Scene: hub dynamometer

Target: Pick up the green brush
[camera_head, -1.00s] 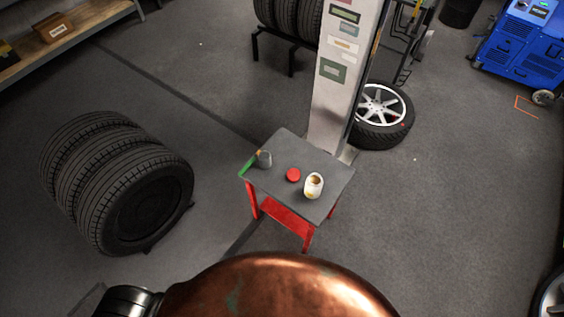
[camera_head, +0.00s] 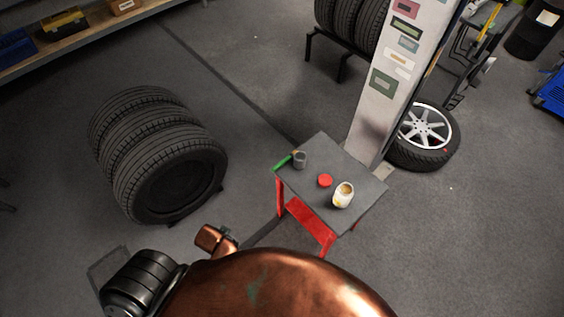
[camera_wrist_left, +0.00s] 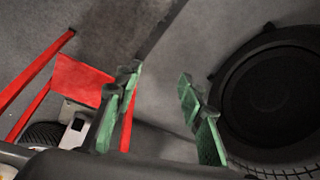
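The green brush (camera_head: 284,161) lies at the left corner of the small table's top, beside the grey cup (camera_head: 300,160), and sticks out past the table edge. Whether it touches the cup is too small to tell. My left gripper (camera_wrist_left: 158,82) is open in the left wrist view, with nothing between its green-padded fingers. The brush is not visible in that view. In the head view only part of my copper-coloured left arm shows, left of the table and below the brush. My right gripper is not in view.
The small table (camera_head: 368,190) has a grey top and red legs. It also holds a red lid (camera_head: 325,180) and a white jar (camera_head: 343,195). Several stacked tires (camera_head: 160,150) stand at left. A grey post (camera_head: 392,90) stands behind the table. Floor between tires and table is clear.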

